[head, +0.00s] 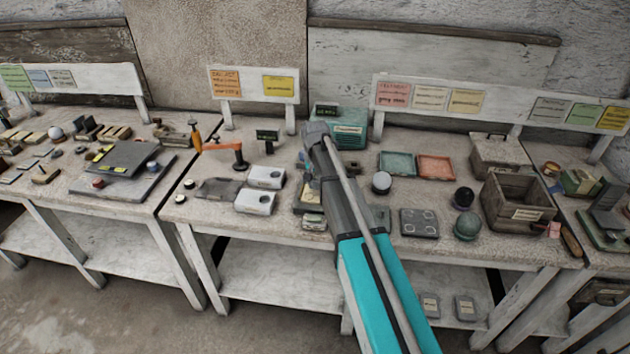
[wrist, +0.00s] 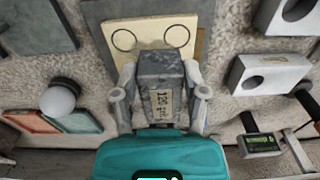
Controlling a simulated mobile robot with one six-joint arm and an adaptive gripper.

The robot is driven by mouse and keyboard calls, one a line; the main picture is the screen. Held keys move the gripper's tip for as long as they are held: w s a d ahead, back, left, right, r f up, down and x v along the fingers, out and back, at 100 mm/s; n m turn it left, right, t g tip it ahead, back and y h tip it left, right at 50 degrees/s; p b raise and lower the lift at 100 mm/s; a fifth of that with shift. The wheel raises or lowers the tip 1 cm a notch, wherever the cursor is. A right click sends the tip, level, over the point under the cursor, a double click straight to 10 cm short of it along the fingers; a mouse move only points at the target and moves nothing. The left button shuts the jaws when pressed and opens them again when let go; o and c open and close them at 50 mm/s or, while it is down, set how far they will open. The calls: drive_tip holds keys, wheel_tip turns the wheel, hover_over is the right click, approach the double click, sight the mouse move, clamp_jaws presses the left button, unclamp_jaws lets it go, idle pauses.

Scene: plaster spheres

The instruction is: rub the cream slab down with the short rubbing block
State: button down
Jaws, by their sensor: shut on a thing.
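The cream slab (wrist: 185,33) lies flat under my gripper, with two dark ring outlines on its face. In the head view, only part of the cream slab (head: 305,206) shows beside my arm. My gripper (wrist: 162,92) has a finger on each side of a dark grey block with a pale label, the rubbing block (wrist: 162,72), and is shut on it. The block is over the slab's near part in the wrist view. I cannot tell whether its underside touches the slab. In the head view, my arm hides most of the block.
A grey labelled block (head: 313,222) stands by the slab's front edge. White blocks with holes (head: 256,201) are to the left. A white ball (head: 381,182), a grey ringed plate (head: 419,223) and a wooden crate (head: 518,201) are to the right. Shallow trays (head: 436,167) lie behind.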

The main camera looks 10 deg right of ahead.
drive_tip(key=shift+r+p, duration=1.1)
drive_tip(key=shift+r, duration=0.35)
